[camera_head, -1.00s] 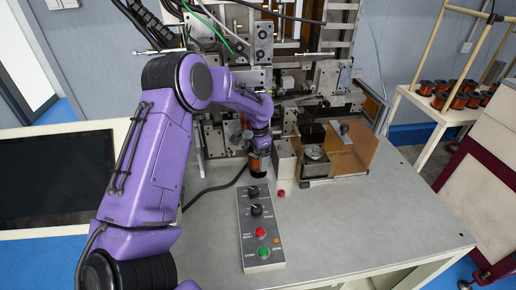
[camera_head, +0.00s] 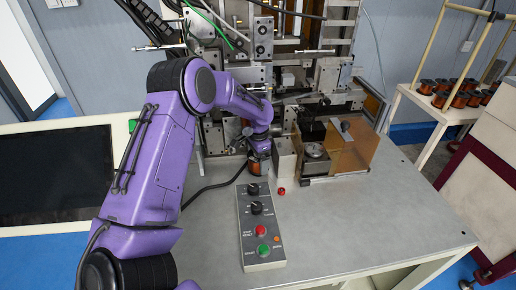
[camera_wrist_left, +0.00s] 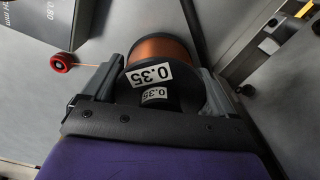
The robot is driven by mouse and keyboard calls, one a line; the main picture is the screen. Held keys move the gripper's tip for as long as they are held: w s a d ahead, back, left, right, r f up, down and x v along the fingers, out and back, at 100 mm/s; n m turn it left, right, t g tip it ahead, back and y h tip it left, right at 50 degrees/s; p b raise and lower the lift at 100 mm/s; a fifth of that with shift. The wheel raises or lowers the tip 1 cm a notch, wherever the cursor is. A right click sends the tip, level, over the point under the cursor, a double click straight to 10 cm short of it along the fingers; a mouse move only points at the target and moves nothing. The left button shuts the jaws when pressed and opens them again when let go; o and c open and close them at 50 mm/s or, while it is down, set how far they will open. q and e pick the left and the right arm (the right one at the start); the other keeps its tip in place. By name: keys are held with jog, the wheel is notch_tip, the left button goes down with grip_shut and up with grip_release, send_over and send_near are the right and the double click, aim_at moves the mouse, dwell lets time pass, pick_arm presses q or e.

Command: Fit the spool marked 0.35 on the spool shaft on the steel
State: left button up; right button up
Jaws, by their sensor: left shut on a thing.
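My left gripper (camera_head: 259,153) is low over the table in front of the steel winding machine (camera_head: 240,110). In the left wrist view its two fingers (camera_wrist_left: 160,85) are shut on the sides of the spool marked 0.35 (camera_wrist_left: 158,50). This spool has copper wire, dark flanges and white 0.35 labels. In the head view only a small part of the spool (camera_head: 257,168) shows under the gripper. I cannot pick out the spool shaft; the arm covers part of the machine front. My right gripper is not in view.
A control panel (camera_head: 259,229) with knobs and buttons lies in front of the gripper. A small red part (camera_head: 281,191), a metal block (camera_head: 286,157) and an amber guard (camera_head: 352,152) are to the right. Several copper spools (camera_head: 455,93) stand on a side rack. The right tabletop is clear.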

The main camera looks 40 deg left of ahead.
pick_arm(q)
jog(key=shift+f, duration=0.25)
jog(key=shift+f, duration=0.25)
jog(key=o, duration=1.5)
jog(key=shift+r, duration=0.15)
notch_tip(320, 180, up, 10)
jog(key=b, duration=0.2)
jog(key=shift+d+b, duration=0.1)
jog(key=shift+b, duration=0.3)
jog(key=shift+r, duration=0.2)
